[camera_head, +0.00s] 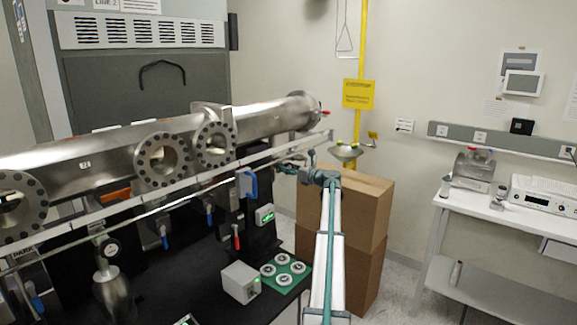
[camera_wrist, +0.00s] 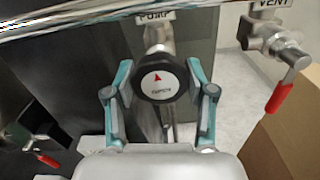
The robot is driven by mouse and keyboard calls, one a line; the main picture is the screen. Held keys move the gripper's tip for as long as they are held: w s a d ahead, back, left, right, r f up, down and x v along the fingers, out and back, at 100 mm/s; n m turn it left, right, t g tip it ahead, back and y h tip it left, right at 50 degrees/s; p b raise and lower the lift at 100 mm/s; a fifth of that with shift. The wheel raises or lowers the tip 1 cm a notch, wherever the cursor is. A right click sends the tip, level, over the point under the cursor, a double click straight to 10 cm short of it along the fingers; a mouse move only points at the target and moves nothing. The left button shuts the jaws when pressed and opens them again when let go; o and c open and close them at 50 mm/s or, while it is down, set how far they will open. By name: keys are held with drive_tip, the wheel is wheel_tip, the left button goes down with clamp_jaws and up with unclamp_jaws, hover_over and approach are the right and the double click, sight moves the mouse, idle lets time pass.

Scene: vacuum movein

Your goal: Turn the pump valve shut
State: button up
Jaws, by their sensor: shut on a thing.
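The pump valve's round black knob (camera_wrist: 156,92) faces the wrist camera, under a label reading PUMP (camera_wrist: 155,16). Its pale face carries a small red arrow that points up in the picture. My gripper (camera_wrist: 160,77) has one teal finger on each side of the knob, closed on its rim. In the head view my gripper (camera_head: 291,166) is at the end of the arm, by the right end of the pipe rail. The knob cannot be made out there.
A vent valve with a red lever (camera_wrist: 281,97) is close on the right, and another red lever (camera_wrist: 48,160) is at lower left. A large steel pipe (camera_head: 100,166) runs behind the rail. Cardboard boxes (camera_head: 368,215) stand right of my arm.

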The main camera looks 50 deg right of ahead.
drive_tip(key=shift+m+p, duration=0.35)
drive_tip(key=shift+m, duration=0.25)
drive_tip(key=o, duration=1.2)
drive_tip(key=shift+c, duration=0.2)
drive_tip(key=shift+s, duration=0.1)
drive_tip(key=s, duration=1.2)
drive_tip(key=shift+a, duration=0.2)
drive_tip(key=shift+f, duration=0.1)
